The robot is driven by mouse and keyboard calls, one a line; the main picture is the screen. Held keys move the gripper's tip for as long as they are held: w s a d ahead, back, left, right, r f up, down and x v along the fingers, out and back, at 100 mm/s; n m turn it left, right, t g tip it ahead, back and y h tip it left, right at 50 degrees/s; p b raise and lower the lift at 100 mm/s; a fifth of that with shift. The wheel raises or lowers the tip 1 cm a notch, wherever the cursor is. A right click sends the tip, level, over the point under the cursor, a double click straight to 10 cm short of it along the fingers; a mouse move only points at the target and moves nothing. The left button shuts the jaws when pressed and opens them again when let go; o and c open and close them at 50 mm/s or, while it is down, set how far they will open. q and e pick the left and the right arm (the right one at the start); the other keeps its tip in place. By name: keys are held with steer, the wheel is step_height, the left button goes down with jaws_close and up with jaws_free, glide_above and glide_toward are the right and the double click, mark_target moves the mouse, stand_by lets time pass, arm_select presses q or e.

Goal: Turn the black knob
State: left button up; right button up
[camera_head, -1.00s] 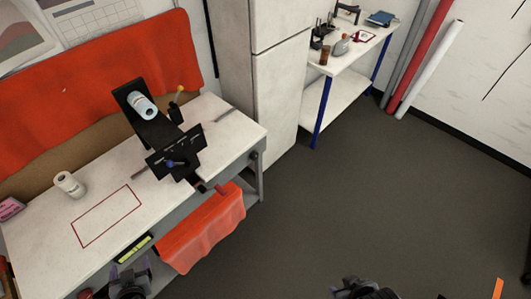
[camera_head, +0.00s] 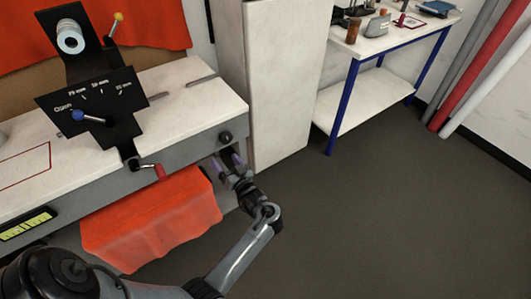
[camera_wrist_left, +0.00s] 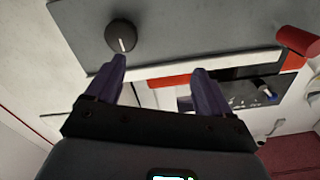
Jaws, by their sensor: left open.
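The black knob (camera_head: 226,137) sits on the grey front face of the workbench, near its right end. It is round, and in the left wrist view the knob (camera_wrist_left: 121,36) shows a white mark on its rim. My left gripper (camera_head: 231,160) is just below and in front of the knob. In the left wrist view the purple fingers of my left gripper (camera_wrist_left: 155,78) are apart with nothing between them. The knob lies beyond the left fingertip, apart from it as far as I can tell. My right gripper is not in view.
The black film machine (camera_head: 97,105) stands on the workbench (camera_head: 195,97), with a red-handled crank (camera_head: 159,171) at the bench front. An orange cloth (camera_head: 150,220) hangs below. A pale cabinet (camera_head: 275,85) stands right of the bench. The floor (camera_head: 400,220) is clear.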

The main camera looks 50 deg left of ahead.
arm_select(q)
steer(key=b, duration=0.4)
glide_toward(228, 141)
steer(key=s+d, duration=0.1)
steer(key=s, duration=0.1)
steer(key=w+n+b, duration=0.2)
steer(key=b, duration=0.1)
steer(key=a, duration=0.3)
steer(key=a+b, duration=0.1)
steer(key=a, duration=0.3)
steer(key=w+a+b, duration=0.1)
steer(key=a, duration=0.2)
steer(key=shift+a+r, duration=0.15)
steer(key=shift+r, duration=0.1)
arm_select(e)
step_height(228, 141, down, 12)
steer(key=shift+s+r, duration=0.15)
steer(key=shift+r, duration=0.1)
arm_select(q)
steer(key=shift+w, duration=0.1)
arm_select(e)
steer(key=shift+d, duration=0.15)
arm_select(q)
steer(key=c, duration=1.1)
steer(key=shift+o, duration=0.2)
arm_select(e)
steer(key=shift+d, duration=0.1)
